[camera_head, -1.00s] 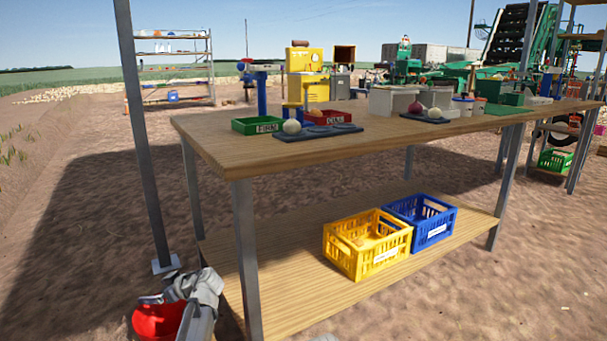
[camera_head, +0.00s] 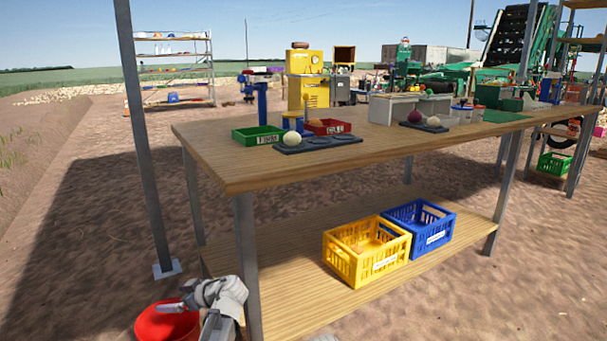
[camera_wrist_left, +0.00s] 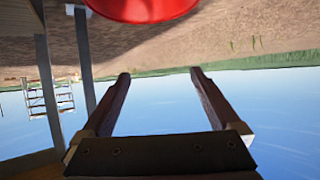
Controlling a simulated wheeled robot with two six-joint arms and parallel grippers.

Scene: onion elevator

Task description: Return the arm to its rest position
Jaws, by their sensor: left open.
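My left gripper (camera_head: 172,307) is low at the bottom left of the head view, beside the front left table leg. In the left wrist view its two fingers (camera_wrist_left: 160,74) are spread apart with nothing between them. A red bucket (camera_head: 165,328) stands on the ground by the gripper, partly hidden by it and cut off by the frame edge. The bucket also shows at the top of the left wrist view (camera_wrist_left: 145,8), which is upside down.
The wooden table (camera_head: 235,172) stands right of my left arm, with its metal leg (camera_head: 247,265) close by. A yellow crate (camera_head: 345,268) and a blue crate (camera_head: 437,240) sit on the lower shelf. A grey post (camera_head: 147,170) rises behind the bucket. The ground at left is clear.

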